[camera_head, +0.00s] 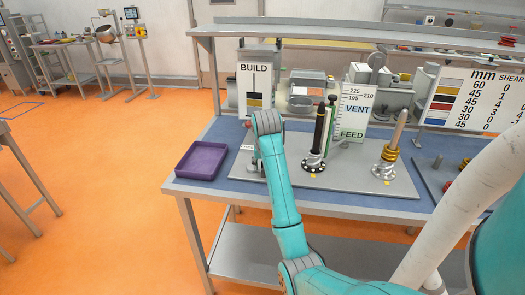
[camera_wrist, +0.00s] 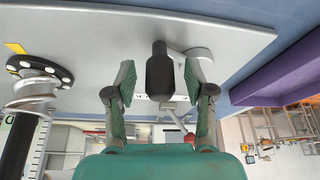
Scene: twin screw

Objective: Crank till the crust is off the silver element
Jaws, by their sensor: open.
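In the head view a silver upright element (camera_head: 398,130) stands at the right of the grey plate, with brass-coloured rings (camera_head: 386,165) round its foot. A dark upright element (camera_head: 319,130) stands left of it on a silver coil and black disc. I cannot make out crust on the silver element. In the wrist view a black crank knob (camera_wrist: 160,68) and its grey arm (camera_wrist: 192,53) are at the plate. My gripper (camera_wrist: 160,82) is open, with one green finger on each side of the knob. In the head view my arm hides the fingers.
A purple tray (camera_head: 202,160) lies at the table's left end. More small parts lie on the right of the blue table.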

